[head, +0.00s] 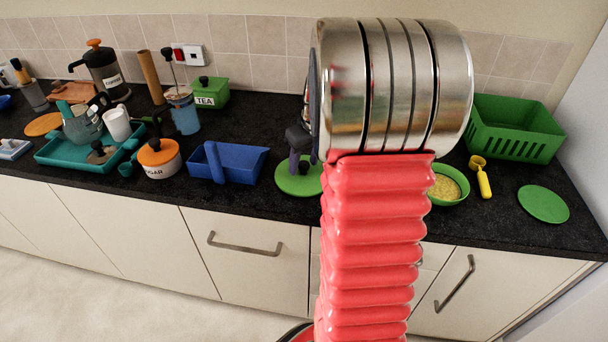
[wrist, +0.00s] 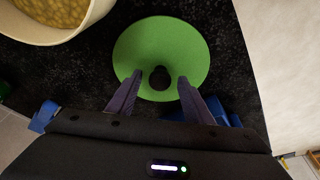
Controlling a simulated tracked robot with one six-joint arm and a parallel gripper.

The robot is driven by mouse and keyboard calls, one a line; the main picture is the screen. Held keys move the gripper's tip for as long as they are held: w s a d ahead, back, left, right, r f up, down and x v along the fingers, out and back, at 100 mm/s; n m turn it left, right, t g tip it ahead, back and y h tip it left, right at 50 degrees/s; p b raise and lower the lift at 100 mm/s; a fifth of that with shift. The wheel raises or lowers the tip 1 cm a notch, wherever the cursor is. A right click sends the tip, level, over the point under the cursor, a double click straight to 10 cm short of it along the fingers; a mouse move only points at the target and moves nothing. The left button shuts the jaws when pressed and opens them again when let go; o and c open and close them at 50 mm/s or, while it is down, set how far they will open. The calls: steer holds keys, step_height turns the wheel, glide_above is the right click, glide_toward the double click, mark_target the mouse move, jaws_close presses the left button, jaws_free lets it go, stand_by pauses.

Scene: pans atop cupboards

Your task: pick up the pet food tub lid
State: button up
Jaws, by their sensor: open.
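The pet food tub lid appears to be the round green lid with a dark knob (wrist: 160,40), lying flat on the black worktop. In the head view the lid (head: 290,185) shows below my gripper, partly covered by my arm. My gripper (wrist: 160,80) is open, with one purple-grey finger on each side of the knob. Contact with the knob cannot be told. A cream tub of yellowish-brown pieces (wrist: 55,15), probably the pet food tub, stands open at the upper left of the wrist view. I cannot make it out in the head view.
A blue dustpan-like tray (head: 240,165) lies left of the lid. Right of my arm are a green bowl (head: 448,198), a yellow scoop (head: 484,182), a plain green disc (head: 543,204) and a green basket (head: 515,135). The worktop's edge (wrist: 240,55) runs close to the lid.

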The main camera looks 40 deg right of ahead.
steer(key=shift+c, duration=0.5)
jaws_close()
